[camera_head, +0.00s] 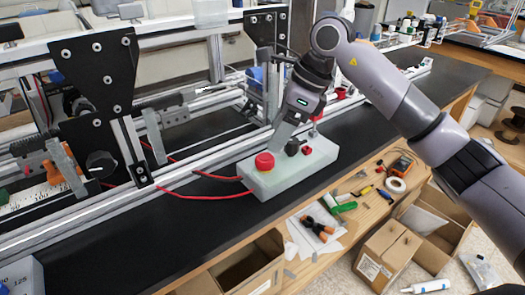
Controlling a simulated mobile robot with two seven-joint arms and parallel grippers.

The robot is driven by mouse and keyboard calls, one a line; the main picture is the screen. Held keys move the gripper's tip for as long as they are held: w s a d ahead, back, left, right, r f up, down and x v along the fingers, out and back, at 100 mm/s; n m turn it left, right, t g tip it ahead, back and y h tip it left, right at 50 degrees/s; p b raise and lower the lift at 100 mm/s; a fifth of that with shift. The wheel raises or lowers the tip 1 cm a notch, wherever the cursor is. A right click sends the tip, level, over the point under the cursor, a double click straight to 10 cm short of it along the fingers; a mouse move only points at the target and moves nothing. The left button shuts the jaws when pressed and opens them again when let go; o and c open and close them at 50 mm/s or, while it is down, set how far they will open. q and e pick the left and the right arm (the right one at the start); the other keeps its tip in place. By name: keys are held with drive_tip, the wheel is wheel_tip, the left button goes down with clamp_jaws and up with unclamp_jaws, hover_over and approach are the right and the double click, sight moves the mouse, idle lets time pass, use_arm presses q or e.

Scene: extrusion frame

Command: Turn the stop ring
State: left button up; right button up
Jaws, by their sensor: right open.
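A pale control box (290,178) lies on the black bench top. A large red stop button (265,162) sits at its left end; I cannot make out a separate ring on it. My right gripper (278,146) reaches down from the upper right, with its fingers just above and behind the red button. It is open, and nothing shows between the fingers. I cannot tell whether a finger touches the button or the box. My left gripper is out of view.
A black knob (292,147) and a small red button (307,151) sit right of the fingers. Red cables (205,196) run left from the box. An aluminium extrusion frame (150,190) stands behind. Tools and cardboard boxes (388,253) lie in front, below the black top.

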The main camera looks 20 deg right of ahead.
sight(266, 157)
drive_tip(key=p+x, duration=0.1)
drive_tip(key=x, duration=0.6)
drive_tip(key=shift+d, duration=0.2)
drive_tip(key=c, duration=1.1)
